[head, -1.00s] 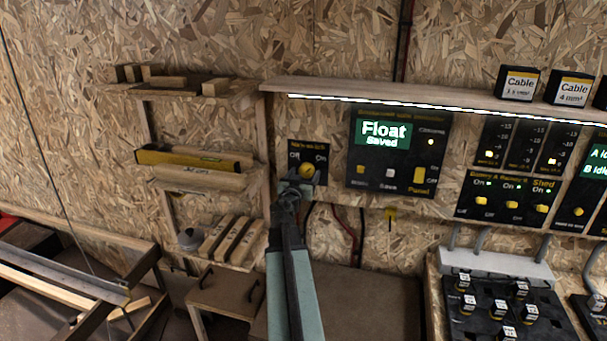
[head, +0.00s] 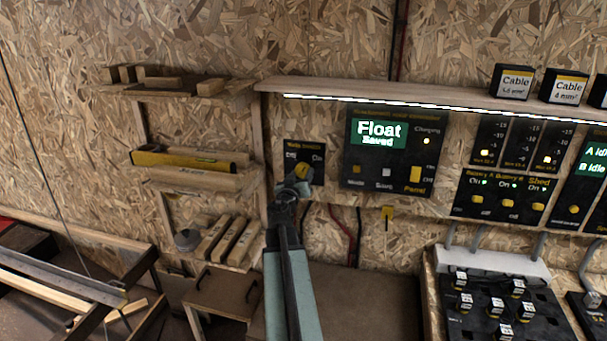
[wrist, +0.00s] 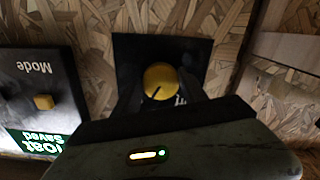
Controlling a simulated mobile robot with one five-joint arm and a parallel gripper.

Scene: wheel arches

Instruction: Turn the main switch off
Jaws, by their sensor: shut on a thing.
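The main switch is a black plate (head: 318,166) on the chipboard wall with a round yellow knob (head: 301,171), between labels that read Off at left and On at right. My gripper (head: 300,182) is at the knob and covers its lower part. In the wrist view, which is upside down, the knob (wrist: 160,79) sits between my dark fingers (wrist: 160,93), which are shut on it. Its dark pointer line runs down-left there, away from part of the Off label at lower right, so toward On.
A charger panel (head: 378,150) reading "Float" is close on the right, with its Mode button (wrist: 43,102) near my gripper in the wrist view. A lit shelf (head: 400,92) juts out above. A wooden rack (head: 262,150) stands at left.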

